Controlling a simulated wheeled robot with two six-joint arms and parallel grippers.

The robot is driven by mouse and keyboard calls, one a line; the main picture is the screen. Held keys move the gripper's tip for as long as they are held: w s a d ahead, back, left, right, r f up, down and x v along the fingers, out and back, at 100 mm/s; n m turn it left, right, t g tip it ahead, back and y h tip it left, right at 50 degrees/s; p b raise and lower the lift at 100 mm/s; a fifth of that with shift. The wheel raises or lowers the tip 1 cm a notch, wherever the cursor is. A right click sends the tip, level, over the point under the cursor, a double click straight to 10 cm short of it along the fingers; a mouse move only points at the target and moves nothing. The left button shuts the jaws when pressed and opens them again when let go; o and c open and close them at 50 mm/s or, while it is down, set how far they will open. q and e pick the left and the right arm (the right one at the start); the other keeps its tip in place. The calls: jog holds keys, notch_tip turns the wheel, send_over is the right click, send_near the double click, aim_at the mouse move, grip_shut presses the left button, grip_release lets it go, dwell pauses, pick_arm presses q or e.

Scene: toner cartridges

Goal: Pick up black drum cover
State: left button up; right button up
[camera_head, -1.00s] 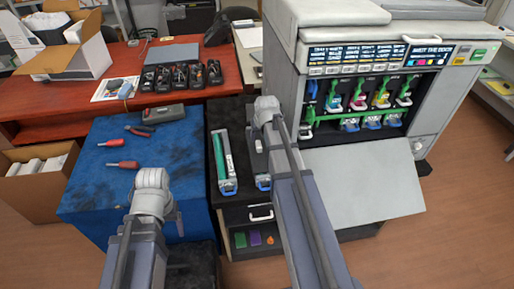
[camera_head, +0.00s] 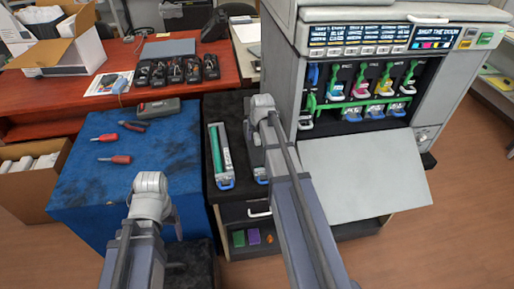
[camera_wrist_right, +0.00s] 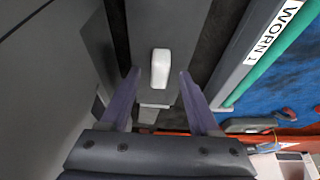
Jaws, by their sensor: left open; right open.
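A dark grey-black long cover (camera_wrist_right: 165,25) with a white raised grip (camera_wrist_right: 160,69) fills the middle of the right wrist view; I take it for the black drum cover. My right gripper (camera_wrist_right: 157,80) is open, with its purple fingers on either side of the white grip and not closed on it. In the head view my right arm hides most of this unit; only its blue-handled front end (camera_head: 261,175) shows. My left gripper (camera_head: 172,218) is open and low over the front of the blue mat, its fingers mostly hidden by my wrist.
A cartridge with a green drum (camera_head: 217,150), labelled WORN 1, lies just beside the cover on the black cart top. The printer (camera_head: 365,60) stands open at right with its door (camera_head: 365,175) down. Screwdrivers (camera_head: 115,159) lie on the blue mat (camera_head: 85,190).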

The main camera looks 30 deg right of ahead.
jog(key=shift+x, duration=0.8)
jog(key=shift+r, duration=0.1)
jog(key=shift+s, duration=0.1)
grip_shut()
